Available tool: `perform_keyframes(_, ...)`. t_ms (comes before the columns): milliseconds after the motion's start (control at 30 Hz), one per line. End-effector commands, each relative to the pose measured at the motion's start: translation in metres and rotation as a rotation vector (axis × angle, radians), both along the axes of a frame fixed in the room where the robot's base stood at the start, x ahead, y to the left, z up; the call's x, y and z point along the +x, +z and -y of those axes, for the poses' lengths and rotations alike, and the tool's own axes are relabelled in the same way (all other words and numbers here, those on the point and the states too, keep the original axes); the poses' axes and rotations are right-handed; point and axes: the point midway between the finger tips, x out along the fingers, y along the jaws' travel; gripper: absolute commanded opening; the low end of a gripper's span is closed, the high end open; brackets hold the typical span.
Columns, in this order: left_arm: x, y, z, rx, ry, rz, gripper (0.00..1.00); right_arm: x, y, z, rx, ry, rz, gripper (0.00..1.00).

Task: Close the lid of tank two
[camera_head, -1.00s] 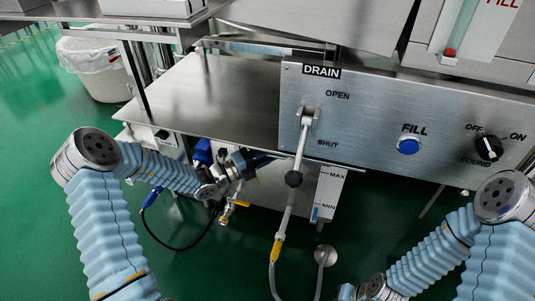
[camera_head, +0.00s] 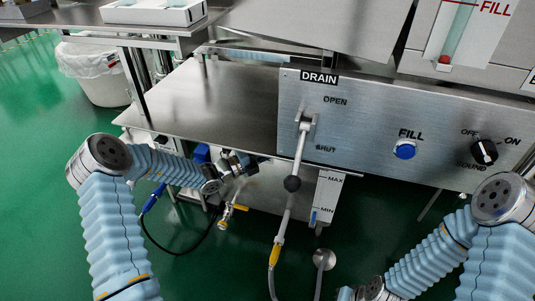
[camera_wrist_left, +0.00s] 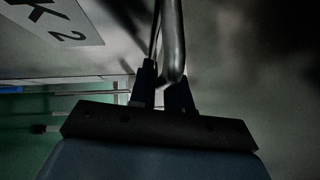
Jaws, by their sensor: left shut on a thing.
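In the left wrist view, the dark fingers of my left gripper (camera_wrist_left: 166,98) are shut on a curved metal bar handle (camera_wrist_left: 173,40). A white label (camera_wrist_left: 55,22) ending in "K 2" is on the surface at upper left. In the head view, my left gripper (camera_head: 250,164) reaches in below the front edge of a flat steel surface (camera_head: 215,100); its fingertips and the handle cannot be made out there. I cannot tell which panel is the lid of tank two. My right arm comes in at lower right; its gripper is out of frame.
A steel panel (camera_head: 365,125) carries a drain lever (camera_head: 301,150), a blue fill button (camera_head: 404,151) and a black knob (camera_head: 484,151). A hose with a yellow fitting (camera_head: 274,255) hangs below the lever. A white-lined bin (camera_head: 95,72) stands at upper left on open green floor.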

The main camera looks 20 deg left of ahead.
Motion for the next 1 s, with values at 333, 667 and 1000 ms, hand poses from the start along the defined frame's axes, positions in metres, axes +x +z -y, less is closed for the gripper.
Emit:
perform_keyframes(333,0.003,0.001,-0.002,0.000,0.008,0.001,0.37,0.000,-0.001,0.000,0.000,0.000,0.000,0.00)
perform_keyframes(667,0.000,0.001,-0.004,0.001,0.007,0.002,0.37,0.000,0.000,0.000,0.000,0.000,0.000,0.00)
perform_keyframes(1000,-0.045,-0.009,-0.055,0.002,0.010,-0.001,0.37,0.000,0.000,0.000,0.000,0.000,0.000,0.00)
